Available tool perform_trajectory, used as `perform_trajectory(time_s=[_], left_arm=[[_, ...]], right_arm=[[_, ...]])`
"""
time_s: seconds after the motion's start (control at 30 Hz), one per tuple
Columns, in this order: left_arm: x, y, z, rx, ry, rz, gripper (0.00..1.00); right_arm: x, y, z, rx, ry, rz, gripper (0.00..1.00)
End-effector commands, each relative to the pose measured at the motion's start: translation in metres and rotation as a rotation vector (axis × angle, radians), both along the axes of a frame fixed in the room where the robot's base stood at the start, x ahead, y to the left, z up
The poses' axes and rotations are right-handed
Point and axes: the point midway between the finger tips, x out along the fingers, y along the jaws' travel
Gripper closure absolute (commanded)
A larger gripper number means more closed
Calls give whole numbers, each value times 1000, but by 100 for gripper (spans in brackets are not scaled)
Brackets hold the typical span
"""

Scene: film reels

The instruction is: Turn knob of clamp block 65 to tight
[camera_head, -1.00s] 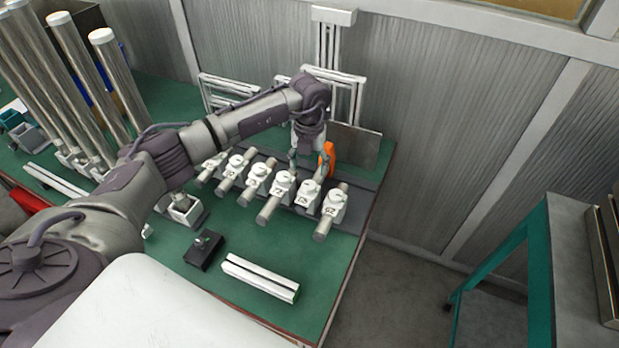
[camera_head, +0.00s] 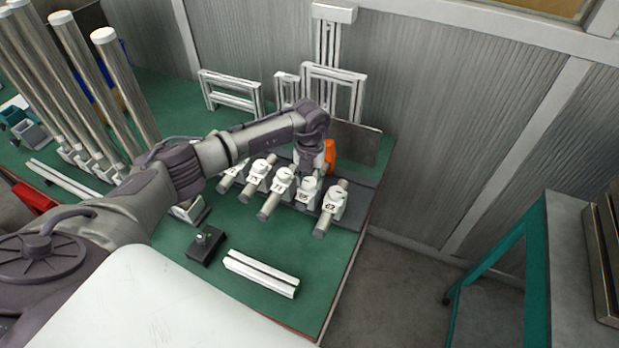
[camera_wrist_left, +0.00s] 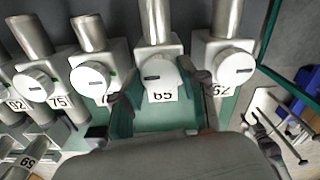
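Clamp block 65 (camera_wrist_left: 163,95) is a white block with a round white knob (camera_wrist_left: 161,72) on top and a metal rod through it. It sits in the middle of the left wrist view, and second from the right in the row in the head view (camera_head: 307,191). The knob has a dark slot lying nearly level in the wrist view. My left gripper (camera_wrist_left: 162,104) is open, with one finger on each side of block 65. In the head view the left gripper (camera_head: 308,172) hangs just above it. I cannot tell if the fingers touch the knob. My right gripper is not in view.
Block 62 (camera_head: 334,200) stands close on the right and block 75 (camera_wrist_left: 35,85) is farther left, with another between. An orange item (camera_head: 329,152) is behind the gripper. A black box (camera_head: 205,247) and a white profile (camera_head: 262,273) lie in front on the green table.

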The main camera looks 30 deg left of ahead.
Motion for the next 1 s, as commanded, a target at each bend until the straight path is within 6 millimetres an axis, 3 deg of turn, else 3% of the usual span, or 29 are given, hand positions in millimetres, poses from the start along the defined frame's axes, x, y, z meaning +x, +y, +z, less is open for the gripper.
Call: perform_trajectory(time_s=[0.03, 0.13, 0.57, 1.0], left_arm=[[0, 0, 0, 0, -1, 0, 77], [0, 0, 0, 0, -1, 0, 92], [1, 1, -2, 0, -2, -99, 92], [1, 0, -3, 1, -4, -479, 92]], right_arm=[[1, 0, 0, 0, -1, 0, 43], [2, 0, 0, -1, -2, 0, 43], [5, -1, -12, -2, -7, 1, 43], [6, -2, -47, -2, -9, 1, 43]])
